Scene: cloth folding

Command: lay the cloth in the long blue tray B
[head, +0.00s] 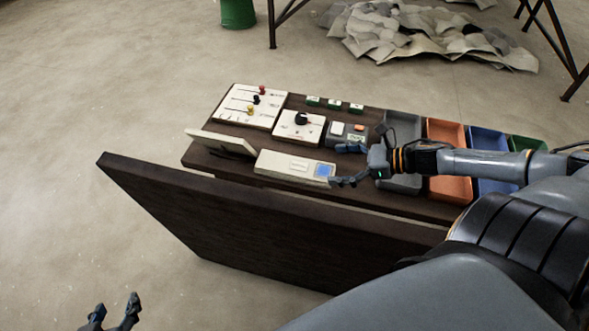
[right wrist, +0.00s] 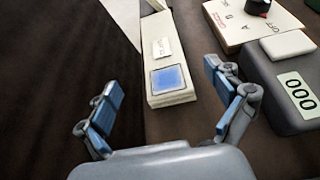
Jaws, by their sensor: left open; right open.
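The blue tray (head: 488,139) stands in a row of coloured trays at the table's right side, and my right arm crosses over it and hides part of it. No cloth can be made out on the table. My right gripper (head: 338,166) is open and empty, over the table near a cream box with a blue screen (head: 308,168). In the right wrist view the open fingers (right wrist: 160,80) are on either side of that box (right wrist: 167,78). My left gripper (head: 113,311) is open at the bottom left, over the floor, only partly in view.
A grey tray (head: 402,127), an orange tray (head: 446,134) and a green tray (head: 528,144) flank the blue one. Panels with knobs (head: 250,106) and a dial (head: 299,125) fill the table's left. A dark upright board (head: 260,225) runs along the near side. Grey sheets (head: 400,35) lie on the floor behind.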

